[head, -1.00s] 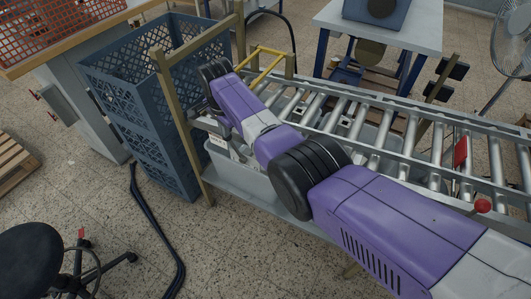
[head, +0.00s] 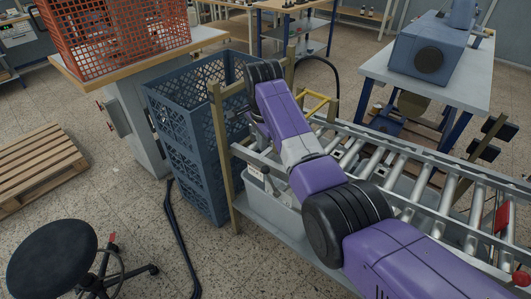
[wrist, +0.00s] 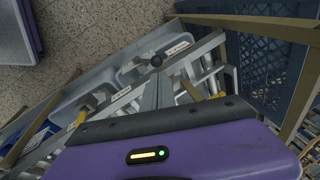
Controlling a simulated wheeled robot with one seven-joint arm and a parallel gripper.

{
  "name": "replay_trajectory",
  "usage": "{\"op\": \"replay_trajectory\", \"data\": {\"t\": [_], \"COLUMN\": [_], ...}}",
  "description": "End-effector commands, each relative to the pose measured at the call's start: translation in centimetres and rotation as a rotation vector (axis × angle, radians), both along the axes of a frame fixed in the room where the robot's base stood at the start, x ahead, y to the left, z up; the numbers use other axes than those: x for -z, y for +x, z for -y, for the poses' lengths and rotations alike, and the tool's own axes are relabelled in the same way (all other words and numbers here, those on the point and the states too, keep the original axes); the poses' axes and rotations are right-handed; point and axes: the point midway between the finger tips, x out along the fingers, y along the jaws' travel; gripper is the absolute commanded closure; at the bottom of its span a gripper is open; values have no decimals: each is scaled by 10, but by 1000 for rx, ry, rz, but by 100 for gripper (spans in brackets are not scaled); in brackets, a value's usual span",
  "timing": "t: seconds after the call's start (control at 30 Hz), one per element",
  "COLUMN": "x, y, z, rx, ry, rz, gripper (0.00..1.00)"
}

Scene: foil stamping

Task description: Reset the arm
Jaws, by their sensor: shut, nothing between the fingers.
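My purple arm (head: 300,150) reaches from the lower right over the end of the roller conveyor, its wrist standing beside the tall blue crate. In the wrist view my gripper (wrist: 160,90) points down at the conveyor frame and the grey bins beside it. Its fingers are together with nothing held. In the head view the fingers are mostly hidden by the wrist or hard to pick out from the grey metal around them.
The roller conveyor (head: 410,180) runs right under my arm. A blue crate (head: 190,130) and a wooden post (head: 222,150) stand close left of my wrist. A grey bin (head: 268,205) sits below. A stool (head: 50,258) and pallet (head: 35,160) are at the left.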

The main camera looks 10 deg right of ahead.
Motion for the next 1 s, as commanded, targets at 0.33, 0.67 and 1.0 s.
{"op": "replay_trajectory", "data": {"t": [0.33, 0.67, 1.0], "x": [-8, -8, -67], "y": [0, 1, 71], "z": [-2, -2, -13], "rx": [1, -19, -280], "ry": [0, -4, -79], "rz": [0, 1, 365], "gripper": [100, 100, 100]}}
